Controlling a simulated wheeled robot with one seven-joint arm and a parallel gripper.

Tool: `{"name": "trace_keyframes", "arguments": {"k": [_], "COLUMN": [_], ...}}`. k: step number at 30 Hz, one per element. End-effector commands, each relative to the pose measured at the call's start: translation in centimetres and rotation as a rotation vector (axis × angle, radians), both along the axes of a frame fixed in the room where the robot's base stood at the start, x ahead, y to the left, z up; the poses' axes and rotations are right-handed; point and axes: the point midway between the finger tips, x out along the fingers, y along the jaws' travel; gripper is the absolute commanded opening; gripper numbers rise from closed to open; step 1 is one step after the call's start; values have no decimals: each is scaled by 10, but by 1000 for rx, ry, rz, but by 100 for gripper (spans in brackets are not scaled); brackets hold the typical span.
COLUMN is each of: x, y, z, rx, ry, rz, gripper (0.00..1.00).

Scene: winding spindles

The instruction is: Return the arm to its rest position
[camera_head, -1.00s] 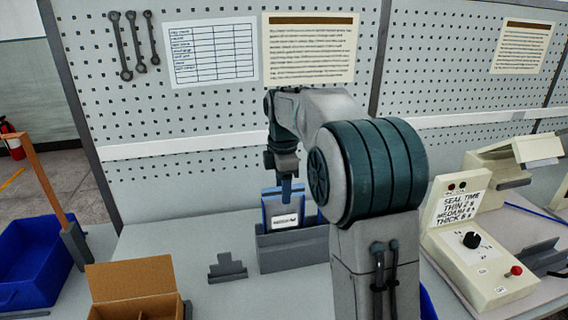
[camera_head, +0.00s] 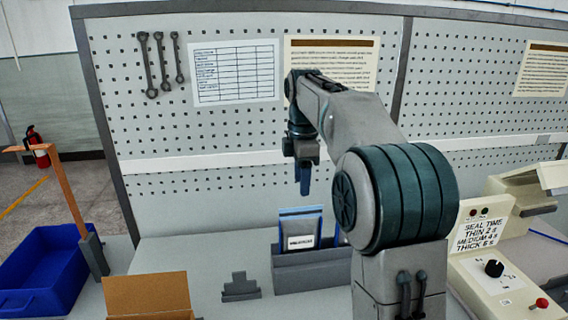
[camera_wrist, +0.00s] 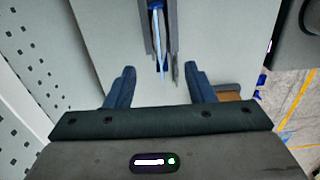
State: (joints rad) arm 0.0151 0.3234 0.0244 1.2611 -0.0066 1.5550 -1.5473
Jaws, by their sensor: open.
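My gripper (camera_head: 304,178) hangs from my arm above the worktable, with its fingers pointing down. In the wrist view my gripper (camera_wrist: 161,88) shows its two dark blue fingers spread apart with nothing between them. In the head view it is above a grey holder (camera_head: 312,272) that has blue-edged packets (camera_head: 301,230) standing in it. The holder also shows beyond the fingers in the wrist view (camera_wrist: 172,28). My arm's upper links and large green joint hide part of the table and the holder's right end.
A pegboard (camera_head: 240,135) with wrenches (camera_head: 160,62) and paper sheets stands behind. A sealing machine (camera_head: 490,255) is at the right. A cardboard box (camera_head: 148,294), a small grey stand (camera_head: 240,288) and a blue bin (camera_head: 42,278) are at the left. The tabletop between has clear patches.

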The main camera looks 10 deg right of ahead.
Motion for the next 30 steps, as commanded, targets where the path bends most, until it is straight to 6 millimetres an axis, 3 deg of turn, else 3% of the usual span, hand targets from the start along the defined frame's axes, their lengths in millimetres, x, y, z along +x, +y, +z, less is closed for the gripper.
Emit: {"name": "trace_keyframes", "arguments": {"k": [8, 14, 24, 30], "x": [-66, -128, -235, -271], "y": [1, 1, 1, 1], "z": [-7, -29, -93, -123], "rx": [10, 42, 144, 193], "ry": [-65, -121, -190, -203], "rz": [-373, -721, -1290, -1492], "gripper": [49, 49, 49, 49]}}
